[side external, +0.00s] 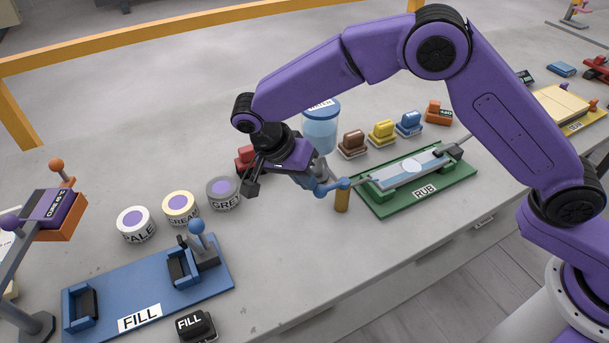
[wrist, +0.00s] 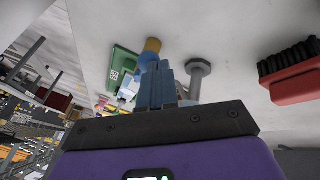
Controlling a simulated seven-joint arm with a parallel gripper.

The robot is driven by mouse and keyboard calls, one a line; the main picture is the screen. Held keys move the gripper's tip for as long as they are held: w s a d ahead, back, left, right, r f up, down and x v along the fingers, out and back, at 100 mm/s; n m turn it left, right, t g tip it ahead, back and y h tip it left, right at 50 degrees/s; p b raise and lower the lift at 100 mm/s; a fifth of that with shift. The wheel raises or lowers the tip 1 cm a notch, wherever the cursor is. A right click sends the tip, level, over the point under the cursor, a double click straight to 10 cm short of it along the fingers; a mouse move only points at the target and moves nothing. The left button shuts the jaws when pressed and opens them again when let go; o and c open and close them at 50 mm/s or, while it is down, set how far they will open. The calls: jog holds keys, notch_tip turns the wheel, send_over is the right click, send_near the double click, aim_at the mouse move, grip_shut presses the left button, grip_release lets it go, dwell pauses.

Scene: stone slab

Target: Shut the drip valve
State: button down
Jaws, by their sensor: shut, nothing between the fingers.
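A water container (side external: 320,128), clear with blue liquid and a partly hidden label, stands behind my gripper. A blue lever-like piece with a rounded end (side external: 338,185) sits by a short brass-coloured post (side external: 342,201) left of the green board; I take it for the valve handle, but cannot tell its setting. My gripper (side external: 314,186) is shut and empty, its blue fingers at or very near this piece. In the wrist view, the shut fingertips (wrist: 158,68) overlap the blue piece (wrist: 147,58) beside the brass post (wrist: 152,45). Contact cannot be told.
The green RUB board (side external: 455,190) is right of the post. A grey flanged post (wrist: 198,70) and red brush (wrist: 292,78) show in the wrist view. Paint pots (side external: 180,208) and the blue FILL board (side external: 110,288) are left. Bare slab lies in front.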

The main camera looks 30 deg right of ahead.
jog(key=shift+s+n, duration=0.3)
jog(key=shift+n, duration=0.1)
jog(key=shift+s, duration=0.95)
jog(key=s+d+n+t+y, duration=0.1)
jog(key=s+d+n+t, duration=0.3)
jog(key=n, duration=0.5)
jog(key=s+d, duration=0.2)
jog(key=shift+s+n+y, duration=0.35)
jog(key=shift+n+y, duration=0.05)
jog(key=shift+w+d, duration=0.1)
jog(key=shift+w, duration=0.1)
